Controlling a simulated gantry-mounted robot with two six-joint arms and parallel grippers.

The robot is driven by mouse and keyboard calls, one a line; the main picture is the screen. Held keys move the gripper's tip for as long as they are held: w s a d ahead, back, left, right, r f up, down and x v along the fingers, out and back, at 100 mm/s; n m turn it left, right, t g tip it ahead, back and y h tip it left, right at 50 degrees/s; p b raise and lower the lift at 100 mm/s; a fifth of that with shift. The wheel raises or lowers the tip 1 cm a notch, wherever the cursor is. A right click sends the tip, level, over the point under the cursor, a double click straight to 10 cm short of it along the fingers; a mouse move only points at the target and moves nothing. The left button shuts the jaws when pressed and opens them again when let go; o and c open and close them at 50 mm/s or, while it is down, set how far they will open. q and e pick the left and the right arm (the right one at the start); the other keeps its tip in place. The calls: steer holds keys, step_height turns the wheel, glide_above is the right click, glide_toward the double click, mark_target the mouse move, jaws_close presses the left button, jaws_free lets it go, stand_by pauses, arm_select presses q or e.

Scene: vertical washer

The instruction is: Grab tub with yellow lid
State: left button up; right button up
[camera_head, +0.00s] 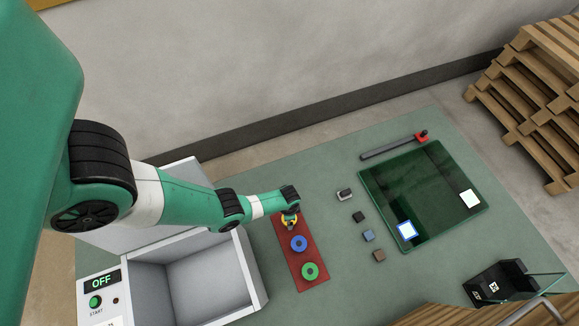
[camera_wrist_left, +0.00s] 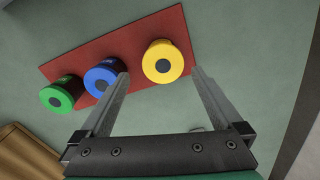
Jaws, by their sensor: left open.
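The tub with a yellow lid (camera_wrist_left: 163,62) stands at the end of the red mat (camera_wrist_left: 120,45). In the head view the yellow-lidded tub (camera_head: 288,224) shows only in part, beneath my left gripper (camera_head: 290,214). In the wrist view my left gripper (camera_wrist_left: 159,73) is open and empty, with its fingertips to either side of the near edge of the yellow lid. I cannot tell the exact height of the tips over the lid. My right gripper is in neither view.
A blue-lidded tub (camera_head: 299,243) and a green-lidded tub (camera_head: 310,270) stand in a row on the same mat. A white open-topped washer (camera_head: 255,285) stands left of it. Small blocks (camera_head: 368,236) and a dark green glass panel (camera_head: 430,190) lie to the right.

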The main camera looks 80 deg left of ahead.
arm_select(q)
steer(key=f+b, duration=0.3)
steer(key=f, duration=0.1)
steer(key=f+b, duration=0.4)
steer(key=f, duration=0.1)
steer(key=shift+w+a+f, duration=0.15)
steer(key=shift+a+f, duration=0.05)
steer(key=shift+f, duration=0.1)
steer(key=shift+r, duration=0.1)
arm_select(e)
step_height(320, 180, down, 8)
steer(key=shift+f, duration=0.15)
arm_select(q)
steer(key=c, duration=1.4)
steer(key=shift+r+p, duration=0.5)
step_height(320, 180, up, 3)
steer(key=shift+f+p, duration=0.1)
steer(key=shift+p, duration=1.15)
steer(key=s+d+r+p, duration=0.7)
steer(key=d+r+p, duration=0.2)
steer(key=d, duration=0.3)
steer(key=shift+p, duration=0.45)
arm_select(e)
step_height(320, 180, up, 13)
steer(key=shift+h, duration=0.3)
